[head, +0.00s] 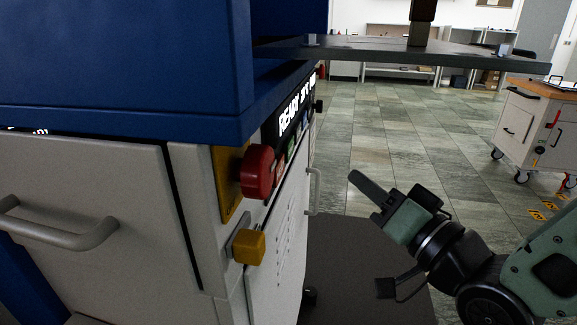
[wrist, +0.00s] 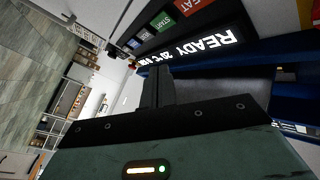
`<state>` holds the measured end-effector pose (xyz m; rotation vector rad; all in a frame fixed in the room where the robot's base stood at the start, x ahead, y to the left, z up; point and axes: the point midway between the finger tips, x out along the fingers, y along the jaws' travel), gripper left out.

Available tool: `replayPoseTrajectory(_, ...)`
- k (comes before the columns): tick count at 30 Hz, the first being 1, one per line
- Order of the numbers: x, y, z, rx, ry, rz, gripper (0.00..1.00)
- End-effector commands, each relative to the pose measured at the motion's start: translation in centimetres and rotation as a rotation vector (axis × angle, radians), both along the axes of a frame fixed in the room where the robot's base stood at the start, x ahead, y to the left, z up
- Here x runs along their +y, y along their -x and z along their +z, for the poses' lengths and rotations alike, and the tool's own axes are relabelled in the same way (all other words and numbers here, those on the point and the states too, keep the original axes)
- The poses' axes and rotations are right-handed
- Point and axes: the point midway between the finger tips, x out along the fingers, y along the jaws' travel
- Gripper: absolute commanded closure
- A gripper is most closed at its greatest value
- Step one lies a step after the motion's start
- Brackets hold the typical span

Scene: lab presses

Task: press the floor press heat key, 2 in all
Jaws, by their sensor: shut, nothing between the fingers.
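The floor press is a white cabinet (head: 100,190) with a blue upper body (head: 130,75). Its dark control panel carries a lit display (head: 290,118) reading READY, which also shows in the wrist view (wrist: 195,46). The heat key (wrist: 190,6) is red-orange and cut by the top edge of the wrist view, next to the green START key (wrist: 162,21). In the head view the heat key (head: 281,165) is small and seen edge-on behind the red knob. My gripper (head: 356,179) is shut and empty, right of the panel and apart from it; its closed fingers (wrist: 158,75) show in the wrist view.
A red mushroom button (head: 258,172) and a yellow knob (head: 248,246) stick out from the press's corner. A grey handle (head: 314,190) stands on the panel side. A dark plate (head: 400,50) juts out above. A wheeled cart (head: 527,125) stands at right; the tiled floor between is clear.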

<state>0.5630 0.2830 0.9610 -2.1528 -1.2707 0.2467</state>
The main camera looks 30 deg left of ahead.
Motion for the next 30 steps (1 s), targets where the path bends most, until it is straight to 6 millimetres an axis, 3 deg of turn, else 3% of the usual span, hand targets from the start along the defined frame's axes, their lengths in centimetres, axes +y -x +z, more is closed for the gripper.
replayPoseTrajectory(8, 0.9, 0.2, 0.1, 0.0, 0.0, 0.001, 1.0)
replayPoseTrajectory(21, 6.4, 1.6, 0.0, 0.0, 0.0, 0.001, 1.0)
replayPoseTrajectory(30, 8.4, 2.0, -0.1, 0.0, 0.002, 0.0, 1.0)
